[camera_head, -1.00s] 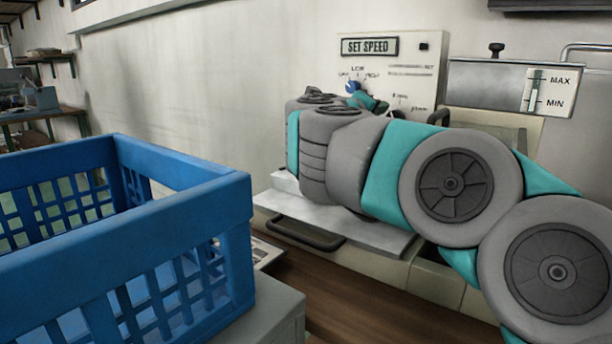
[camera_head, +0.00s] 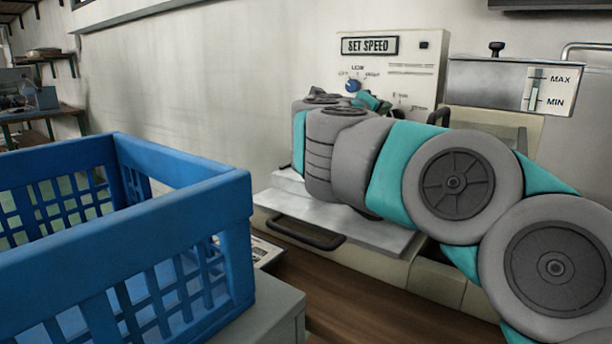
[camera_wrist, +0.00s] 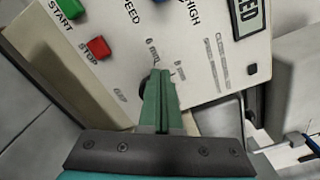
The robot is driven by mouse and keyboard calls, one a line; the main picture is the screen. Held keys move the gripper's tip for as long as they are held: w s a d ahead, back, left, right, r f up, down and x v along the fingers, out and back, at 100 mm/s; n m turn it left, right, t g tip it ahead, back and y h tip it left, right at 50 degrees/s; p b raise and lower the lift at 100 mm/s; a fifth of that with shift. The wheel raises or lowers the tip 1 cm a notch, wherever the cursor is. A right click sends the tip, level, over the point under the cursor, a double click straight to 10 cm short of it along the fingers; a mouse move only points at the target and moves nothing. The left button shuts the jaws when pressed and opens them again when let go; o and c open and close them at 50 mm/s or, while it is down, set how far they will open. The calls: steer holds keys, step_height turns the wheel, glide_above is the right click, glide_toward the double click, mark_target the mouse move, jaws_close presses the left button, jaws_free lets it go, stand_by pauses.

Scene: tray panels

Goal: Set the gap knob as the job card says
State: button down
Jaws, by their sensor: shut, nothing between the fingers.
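The cream control panel (camera_head: 425,65) with the "SET SPEED" sign stands against the wall; it fills much of the wrist view (camera_wrist: 200,75), tilted. In the wrist view my gripper (camera_wrist: 161,75) has its green fingers shut together, with nothing between them. A dark knob (camera_wrist: 143,90) shows just left of the fingertips, mostly hidden behind them, near small "6 mm" and "8 mm" marks and a faint "GAP" label. I cannot tell whether the fingers touch it, nor where it points. A printed sheet (camera_head: 266,251) lies behind the blue crate, mostly hidden; its text cannot be read.
The panel also bears a blue knob (camera_head: 353,86), a green START button (camera_wrist: 70,8) and a red STOP button (camera_wrist: 98,48). A blue crate (camera_head: 200,205) stands at front left. A metal tray with a handle (camera_head: 300,234) lies below my arm. A MAX/MIN gauge (camera_head: 535,89) is at right.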

steer(key=shift+w+a+f, duration=0.2)
steer(key=shift+a+f, duration=0.05)
steer(key=shift+f, duration=0.35)
stand_by(0.3)
steer(key=shift+r, duration=0.1)
steer(key=v, duration=0.6)
steer(key=shift+w+a, duration=0.2)
steer(key=shift+a, duration=0.1)
steer(key=shift+r, duration=0.1)
stand_by(0.3)
